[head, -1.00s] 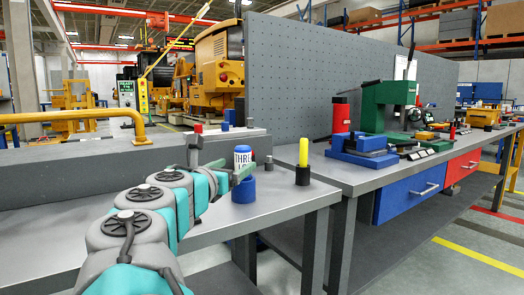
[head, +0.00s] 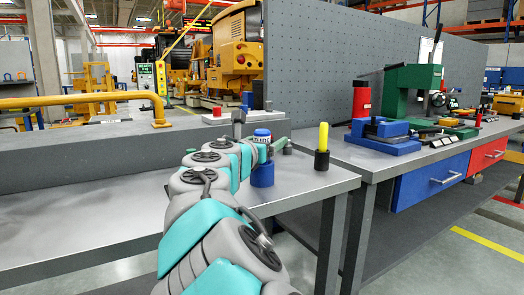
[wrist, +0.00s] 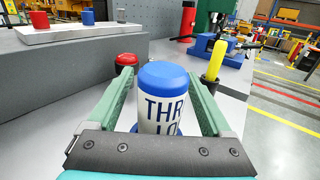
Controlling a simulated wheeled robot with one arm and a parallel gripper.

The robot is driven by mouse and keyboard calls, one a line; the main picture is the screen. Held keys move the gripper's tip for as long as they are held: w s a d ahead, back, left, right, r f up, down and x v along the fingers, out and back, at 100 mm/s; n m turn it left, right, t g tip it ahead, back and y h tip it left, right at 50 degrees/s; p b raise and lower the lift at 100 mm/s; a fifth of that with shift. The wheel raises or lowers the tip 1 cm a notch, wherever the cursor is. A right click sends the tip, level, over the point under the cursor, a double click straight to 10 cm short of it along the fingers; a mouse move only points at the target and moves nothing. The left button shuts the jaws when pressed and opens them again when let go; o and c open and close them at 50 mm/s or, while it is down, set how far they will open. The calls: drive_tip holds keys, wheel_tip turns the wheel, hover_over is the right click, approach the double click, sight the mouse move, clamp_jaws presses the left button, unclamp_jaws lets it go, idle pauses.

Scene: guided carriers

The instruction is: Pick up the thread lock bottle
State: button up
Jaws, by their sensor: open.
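The thread lock bottle (wrist: 162,98) is white with a blue cap and dark lettering. In the wrist view it stands upright between the two fingers of my gripper (wrist: 162,88), with visible gaps to each finger, so the gripper is open around it. In the head view the bottle (head: 262,137) shows above a blue round holder (head: 262,174) on the grey bench. My gripper (head: 262,143) is at the bottle's height there, and my arm partly hides the holder. The bottle's lower part is hidden.
A yellow marker in a black holder (head: 322,160) stands right of the bottle. A red-topped thing (wrist: 126,60) sits just beyond the left finger. A blue vise (head: 382,136) and green press (head: 412,85) stand on the right bench. The bench's left part is clear.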

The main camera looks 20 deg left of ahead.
drive_tip(key=shift+c, duration=0.4)
clamp_jaws()
drive_tip(key=shift+r, duration=0.15)
